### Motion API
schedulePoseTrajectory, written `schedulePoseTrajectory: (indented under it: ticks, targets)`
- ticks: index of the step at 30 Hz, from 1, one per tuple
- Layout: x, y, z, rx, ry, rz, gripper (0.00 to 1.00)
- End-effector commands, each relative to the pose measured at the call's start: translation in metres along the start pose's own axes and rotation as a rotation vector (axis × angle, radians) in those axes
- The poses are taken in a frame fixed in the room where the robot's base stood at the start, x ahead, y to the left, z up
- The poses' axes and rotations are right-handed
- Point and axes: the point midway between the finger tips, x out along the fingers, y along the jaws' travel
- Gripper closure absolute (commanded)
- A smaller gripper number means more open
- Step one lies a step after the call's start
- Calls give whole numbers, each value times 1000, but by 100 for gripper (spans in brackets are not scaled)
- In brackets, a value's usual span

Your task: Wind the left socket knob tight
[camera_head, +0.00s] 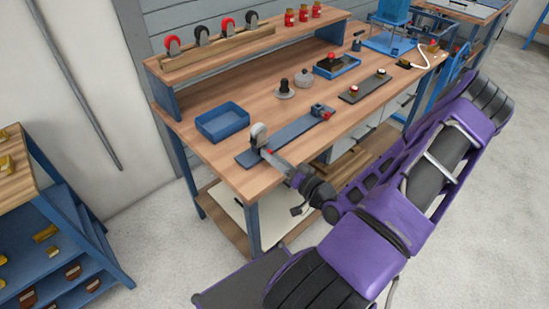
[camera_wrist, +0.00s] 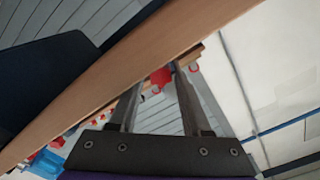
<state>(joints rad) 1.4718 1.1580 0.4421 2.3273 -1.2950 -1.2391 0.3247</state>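A long blue-grey plate (camera_head: 285,136) lies along the front of the workbench. At its left end stands a rounded grey upright piece (camera_head: 258,134), with a little red showing low beside it. At its right end is a block with a red knob (camera_head: 327,115). My gripper (camera_head: 268,154) reaches from the lower right to the left end, its tips close to the red. In the wrist view, the gripper's fingers (camera_wrist: 157,78) are apart, with a red lobed knob (camera_wrist: 160,77) between or just beyond their tips.
A blue tray (camera_head: 222,122) stands left of the plate. A dark plate with small knobs (camera_head: 364,86), a blue box (camera_head: 337,66) and a black knob on a disc (camera_head: 285,88) sit behind. A raised shelf (camera_head: 245,50) runs along the back. Bare wood lies between them.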

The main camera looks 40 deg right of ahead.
Motion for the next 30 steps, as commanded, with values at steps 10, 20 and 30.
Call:
schedulePoseTrajectory:
  ticks: [10, 20, 30]
  targets:
    - [0, 1, 0, -1, -1, 2, 34]
    - [0, 2, 1, -73, 0, 3, 34]
    - [0, 2, 2, -441, 1, 1, 34]
